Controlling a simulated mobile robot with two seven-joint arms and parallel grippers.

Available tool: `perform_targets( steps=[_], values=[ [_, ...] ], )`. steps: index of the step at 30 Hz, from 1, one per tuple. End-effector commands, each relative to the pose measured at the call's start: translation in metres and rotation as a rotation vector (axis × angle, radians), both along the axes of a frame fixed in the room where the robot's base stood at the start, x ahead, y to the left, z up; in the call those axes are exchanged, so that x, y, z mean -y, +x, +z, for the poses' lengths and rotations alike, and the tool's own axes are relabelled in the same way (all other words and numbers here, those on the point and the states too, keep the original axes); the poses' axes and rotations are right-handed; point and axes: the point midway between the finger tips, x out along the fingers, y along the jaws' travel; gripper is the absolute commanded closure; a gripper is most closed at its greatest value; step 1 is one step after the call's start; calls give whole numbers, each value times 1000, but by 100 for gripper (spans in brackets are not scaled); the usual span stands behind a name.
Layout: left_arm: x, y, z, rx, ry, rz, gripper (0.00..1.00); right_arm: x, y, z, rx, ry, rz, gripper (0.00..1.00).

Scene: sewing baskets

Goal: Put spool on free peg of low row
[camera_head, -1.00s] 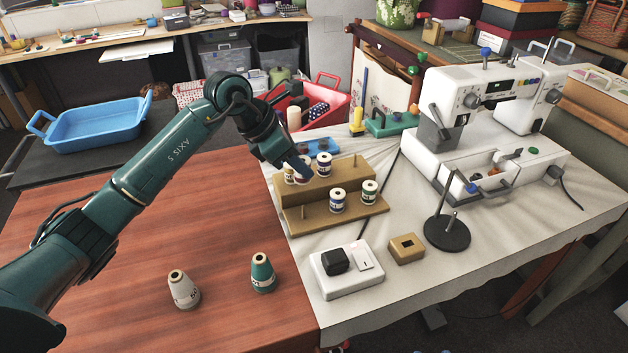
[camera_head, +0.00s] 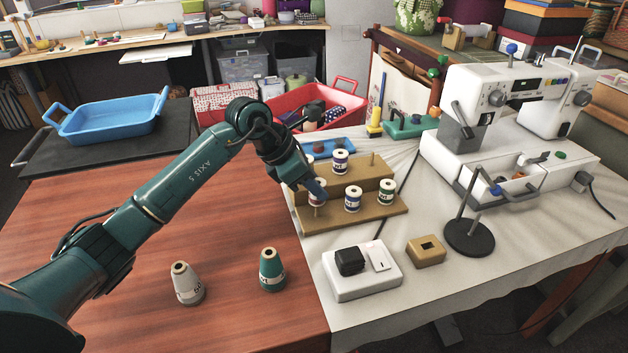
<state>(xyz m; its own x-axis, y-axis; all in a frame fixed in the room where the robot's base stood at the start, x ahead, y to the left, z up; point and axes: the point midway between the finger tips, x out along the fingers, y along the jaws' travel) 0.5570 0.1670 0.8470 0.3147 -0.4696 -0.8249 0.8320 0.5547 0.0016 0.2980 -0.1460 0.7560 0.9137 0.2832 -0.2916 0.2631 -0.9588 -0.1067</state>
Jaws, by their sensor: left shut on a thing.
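A two-step wooden rack (camera_head: 340,217) stands on the white cloth. My left gripper (camera_head: 312,187) is shut on a white-topped spool (camera_head: 318,194), upright at the low row's left end. The bare peg shows below this spool. My right gripper is out of view.
Two cone spools, grey (camera_head: 186,284) and green (camera_head: 271,270), stand on the red-brown table. A white switch box (camera_head: 362,283), a small wooden block (camera_head: 425,252), a dark stand (camera_head: 469,239) and a sewing machine (camera_head: 500,140) are on the cloth.

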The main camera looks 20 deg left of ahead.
Motion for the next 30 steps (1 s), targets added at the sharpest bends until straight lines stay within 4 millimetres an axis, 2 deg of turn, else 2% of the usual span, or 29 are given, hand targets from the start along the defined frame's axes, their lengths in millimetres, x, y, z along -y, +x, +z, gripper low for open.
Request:
perform_targets(
  steps=[30],
  values=[
    [0,0,-2,7,-14,-17,100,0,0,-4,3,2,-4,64]
  ],
)
